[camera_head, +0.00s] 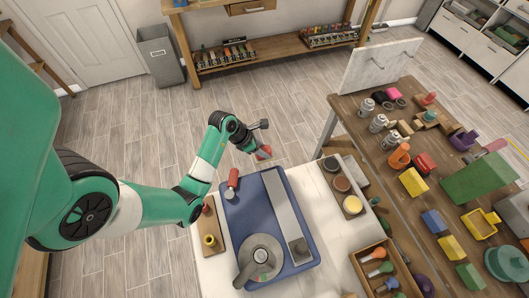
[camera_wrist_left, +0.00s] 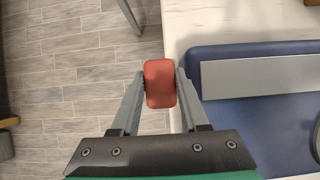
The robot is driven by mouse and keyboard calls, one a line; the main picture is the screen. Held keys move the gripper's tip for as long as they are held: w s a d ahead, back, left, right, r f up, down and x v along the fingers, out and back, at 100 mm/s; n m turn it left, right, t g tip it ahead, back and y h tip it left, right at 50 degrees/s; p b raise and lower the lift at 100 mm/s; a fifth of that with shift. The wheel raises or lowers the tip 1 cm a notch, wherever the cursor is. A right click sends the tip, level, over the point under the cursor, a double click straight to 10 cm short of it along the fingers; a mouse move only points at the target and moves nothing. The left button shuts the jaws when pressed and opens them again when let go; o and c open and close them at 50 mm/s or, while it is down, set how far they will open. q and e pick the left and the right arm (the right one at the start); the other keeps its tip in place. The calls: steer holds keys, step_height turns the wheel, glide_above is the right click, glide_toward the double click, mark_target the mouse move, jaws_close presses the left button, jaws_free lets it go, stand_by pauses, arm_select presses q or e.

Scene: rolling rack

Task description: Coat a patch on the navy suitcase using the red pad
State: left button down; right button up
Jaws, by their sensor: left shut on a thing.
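The navy suitcase (camera_head: 235,215) lies flat on the white table, with a long grey strip (camera_head: 281,207) and a round grey disc (camera_head: 260,258) on it. The suitcase also shows at the right of the left wrist view (camera_wrist_left: 240,130). My left gripper (camera_head: 260,149) is shut on the red pad (camera_head: 265,154), held just past the suitcase's far edge in the head view. In the left wrist view the red pad (camera_wrist_left: 160,83) sits between both fingertips (camera_wrist_left: 161,76), left of the suitcase and apart from it. My right gripper is not in view.
A tray with round pots (camera_head: 342,184) and a wooden box of tools (camera_head: 377,268) stand right. A crowded wooden table (camera_head: 400,175) lies further right.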

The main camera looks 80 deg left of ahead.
arm_select(q)
steer(key=shift+s+a+f, duration=0.1)
steer(key=shift+a, duration=1.25)
steer(key=shift+s+a+f, duration=0.1)
steer(key=shift+a, duration=1.2)
steer(key=a, duration=0.3)
steer(key=shift+s+a, duration=0.1)
steer(key=shift+a, duration=0.1)
step_height(320, 180, up, 6)
steer(key=p, duration=0.6)
step_height(320, 180, up, 3)
steer(key=p, duration=0.2)
steer(key=shift+p, duration=0.3)
